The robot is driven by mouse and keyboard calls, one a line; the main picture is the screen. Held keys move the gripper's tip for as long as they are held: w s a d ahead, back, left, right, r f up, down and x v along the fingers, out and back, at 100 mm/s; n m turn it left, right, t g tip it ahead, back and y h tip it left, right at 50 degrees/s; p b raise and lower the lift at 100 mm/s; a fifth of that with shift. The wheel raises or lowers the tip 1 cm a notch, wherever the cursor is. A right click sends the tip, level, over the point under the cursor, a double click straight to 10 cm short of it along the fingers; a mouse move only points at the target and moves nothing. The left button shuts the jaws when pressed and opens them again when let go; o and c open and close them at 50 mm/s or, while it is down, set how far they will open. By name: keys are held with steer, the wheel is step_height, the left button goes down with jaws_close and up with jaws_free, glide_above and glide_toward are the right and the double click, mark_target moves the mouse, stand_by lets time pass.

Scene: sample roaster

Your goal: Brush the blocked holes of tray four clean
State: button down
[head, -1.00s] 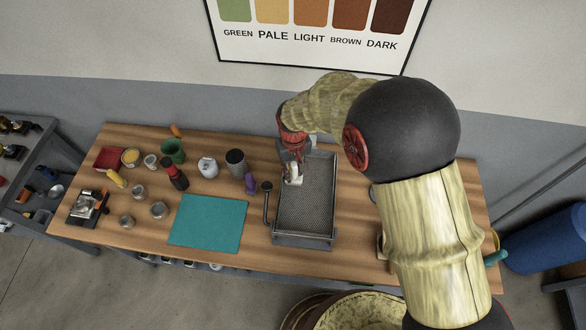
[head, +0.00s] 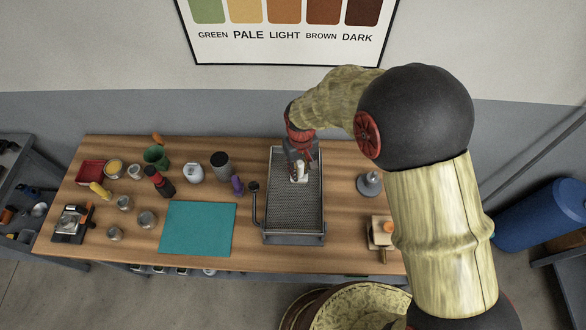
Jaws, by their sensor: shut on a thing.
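The cooling tray (head: 293,212) is a long grey metal tray with a perforated mesh floor, near the middle of the wooden bench. My gripper (head: 300,174) is over the far half of its mesh, between the long rims. It is shut on a small white thing (head: 299,171), probably the brush. The jaws hide part of it, and I cannot tell whether it touches the mesh. The holes are too small here to tell which are blocked. No tray number is readable.
A teal mat (head: 198,228) lies left of the tray. A purple item (head: 237,184), a dark canister (head: 220,166) and several jars stand on the left. A grey stand (head: 369,184) and a wooden box (head: 381,231) are on the right. My arm hides part of the right side.

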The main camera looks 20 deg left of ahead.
mark_target(302, 163)
steer(key=shift+s+d+f, duration=0.15)
steer(key=shift+d+f, duration=0.1)
steer(key=shift+d, duration=0.1)
steer(key=shift+r+p, duration=1.65)
steer(key=shift+r, duration=1.1)
steer(key=shift+a+r, duration=0.1)
steer(key=shift+r, duration=0.3)
steer(key=shift+r, duration=0.1)
steer(key=shift+r+p, duration=1.1)
steer(key=shift+r, duration=0.3)
steer(key=shift+w, duration=0.2)
